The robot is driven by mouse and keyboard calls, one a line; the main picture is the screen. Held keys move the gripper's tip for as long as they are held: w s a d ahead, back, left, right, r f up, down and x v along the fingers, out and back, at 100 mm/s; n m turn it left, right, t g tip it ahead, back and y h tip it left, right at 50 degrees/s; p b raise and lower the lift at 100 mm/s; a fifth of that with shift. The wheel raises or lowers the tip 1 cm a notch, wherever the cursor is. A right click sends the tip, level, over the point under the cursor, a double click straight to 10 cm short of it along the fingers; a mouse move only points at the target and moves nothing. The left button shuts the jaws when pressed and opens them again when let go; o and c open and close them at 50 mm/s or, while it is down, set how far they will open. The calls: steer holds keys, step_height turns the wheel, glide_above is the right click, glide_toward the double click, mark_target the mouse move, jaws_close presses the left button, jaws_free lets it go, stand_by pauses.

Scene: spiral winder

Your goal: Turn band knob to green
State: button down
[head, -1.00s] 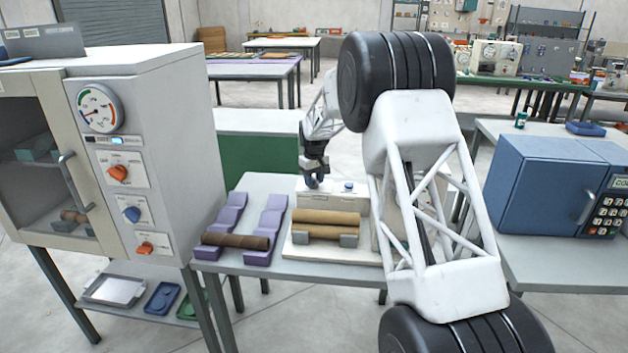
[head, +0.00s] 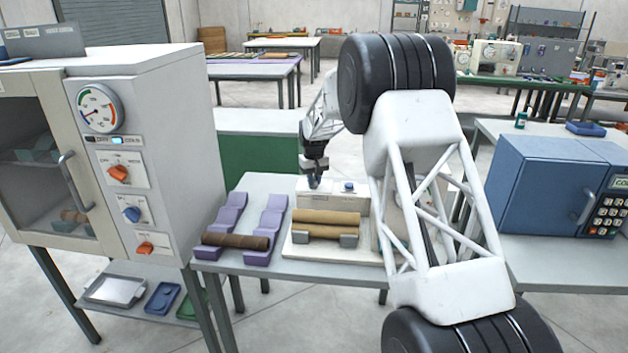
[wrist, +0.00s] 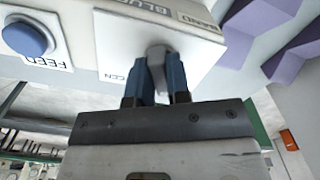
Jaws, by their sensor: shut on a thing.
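The band knob (wrist: 156,55) is a grey knob on the white panel of the winder, beside printed words that read "BLUE" and "BAND" and a partly hidden one ending in "EEN". My gripper (wrist: 157,82) is shut on it, with a blue-padded finger on either side. In the head view my gripper (head: 315,180) reaches down to the white control box (head: 330,198) at the back of the winder, and the knob is hidden there. I cannot tell which word the knob points to. The round blue feed knob (wrist: 28,37) is apart from the fingers; it also shows in the head view (head: 348,187).
Brown rolls (head: 326,216) lie on the winder in front of the box. Purple stepped racks (head: 232,212) with a dark brown roll (head: 235,241) stand to the left. A white oven-like cabinet (head: 165,150) is at far left, a blue machine (head: 545,185) at right.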

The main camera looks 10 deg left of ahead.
steer(key=m, duration=0.7)
steer(key=shift+a, duration=0.15)
steer(key=m, duration=0.6)
steer(key=shift+a, duration=0.15)
steer(key=shift+m, duration=0.3)
steer(key=c, duration=1.1)
jaws_free()
steer(key=shift+r, duration=3.9)
